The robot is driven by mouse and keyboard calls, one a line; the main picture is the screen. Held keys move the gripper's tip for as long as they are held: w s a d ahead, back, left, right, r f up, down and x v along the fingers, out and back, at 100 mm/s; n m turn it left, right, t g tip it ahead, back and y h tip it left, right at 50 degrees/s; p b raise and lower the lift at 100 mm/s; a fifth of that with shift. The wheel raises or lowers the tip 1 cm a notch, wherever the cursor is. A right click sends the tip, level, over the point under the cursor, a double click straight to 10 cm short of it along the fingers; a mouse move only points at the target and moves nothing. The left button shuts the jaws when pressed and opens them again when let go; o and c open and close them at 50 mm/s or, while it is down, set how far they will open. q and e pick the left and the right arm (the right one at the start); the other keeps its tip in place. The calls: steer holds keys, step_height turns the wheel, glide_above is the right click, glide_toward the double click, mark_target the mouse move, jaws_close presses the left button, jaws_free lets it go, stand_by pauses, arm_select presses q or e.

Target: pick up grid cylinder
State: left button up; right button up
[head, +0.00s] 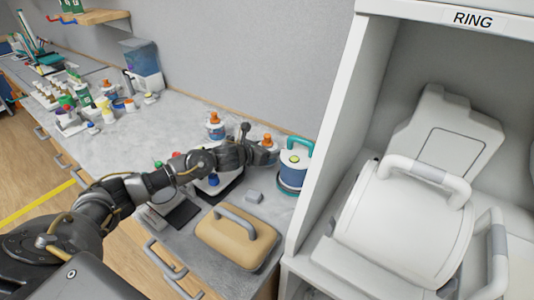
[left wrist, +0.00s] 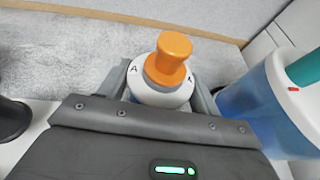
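A round white container (left wrist: 160,94) with an orange knob (left wrist: 170,58) and black letters, one an "A", sits between the fingers of my left gripper (left wrist: 161,92) in the left wrist view. The fingers lie close along both its sides; whether they press on it is hidden. In the head view the orange knob (head: 267,140) shows just beyond my left gripper (head: 262,155), over the counter. I cannot tell for sure which thing is the grid cylinder. My right gripper is not in view.
A blue and white canister (head: 293,168) with a teal handle stands just right of the gripper. A tan case (head: 237,238) with a grey handle lies in front. Another orange-topped bottle (head: 215,127) stands behind. The white "RING" cabinet (head: 335,120) bounds the right side.

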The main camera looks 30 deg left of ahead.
arm_select(q)
steer(key=c, duration=0.4)
steer(key=shift+r+b, duration=0.45)
steer(key=shift+r, duration=0.35)
steer(key=s+r, duration=0.3)
steer(key=s, duration=0.1)
steer(key=s+r+b, duration=0.1)
steer(key=s+r, duration=0.3)
steer(key=s, duration=0.1)
steer(key=s+a+r+b, duration=0.1)
steer(key=s+r, duration=0.3)
steer(key=s, duration=0.1)
steer(key=shift+r, duration=0.25)
